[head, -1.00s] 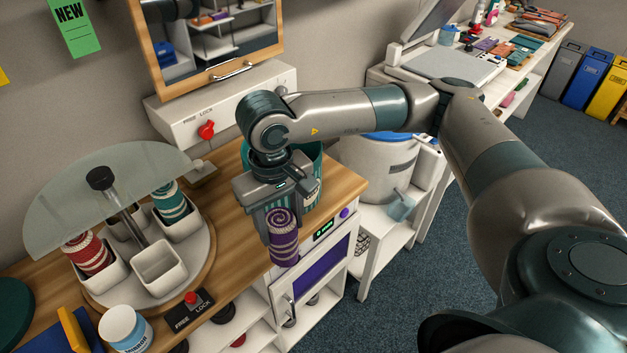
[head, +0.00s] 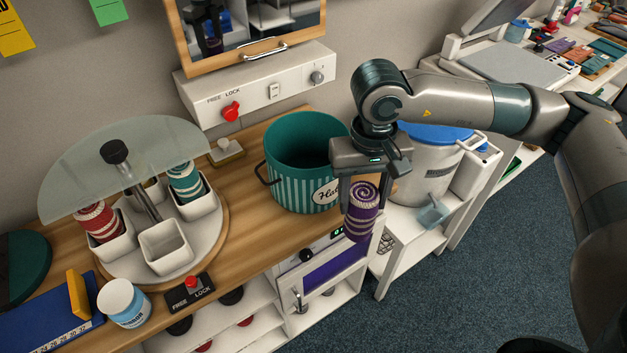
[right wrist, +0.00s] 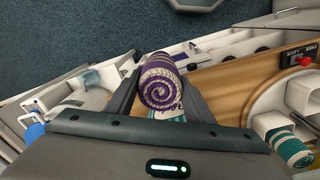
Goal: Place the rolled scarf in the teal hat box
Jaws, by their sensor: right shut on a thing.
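A rolled scarf (head: 361,208), purple with pale stripes and a spiral end, is held upright in my right gripper (head: 362,192). It also shows between the fingers in the right wrist view (right wrist: 160,84). The teal hat box (head: 289,148) is an open round tub with striped sides and a white label, on the wooden counter. My right gripper and the scarf are just right of the box and nearer the counter's front edge, outside its rim. The gripper hides part of the box's right side. My left gripper is not in view.
A carousel (head: 202,246) with white cups holds a red and a teal roll under a glass cover (head: 130,160). A white jar (head: 124,303) and a FREE/LOCK switch (head: 190,293) stand in front. A blue-lidded bin (head: 432,165) stands right of the counter.

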